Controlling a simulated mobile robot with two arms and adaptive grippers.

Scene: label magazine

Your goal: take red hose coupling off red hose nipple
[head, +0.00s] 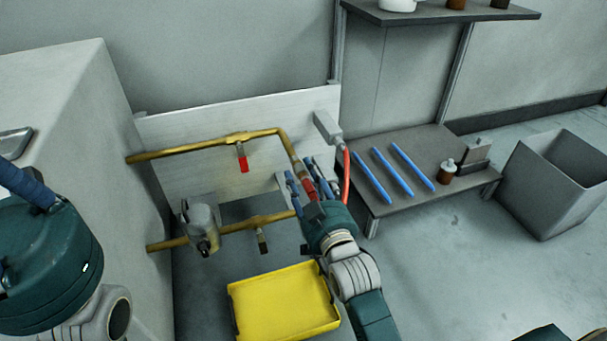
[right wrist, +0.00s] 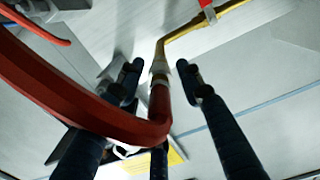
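The brass pipe (head: 285,145) bends down at its right end to the red coupling (head: 308,187). In the right wrist view, the dark red coupling (right wrist: 160,97) sits below a pale collar at the pipe end, and the red hose (right wrist: 60,95) curves away from it. The nipple itself is hidden or too small to tell. My right gripper (head: 305,178) is at the coupling. In the right wrist view, its fingers (right wrist: 160,72) stand on both sides, with gaps showing. My left gripper (head: 45,245) is at the left edge; its fingertips are cut off.
A red-handled valve (head: 242,157) is on the upper pipe. A lower brass pipe (head: 268,218) carries another valve. The yellow tray (head: 236,318) lies below. A grey box (head: 327,126) holds the hose's upper end. A bench (head: 425,143) with blue rods and a grey bin (head: 538,185) stand right.

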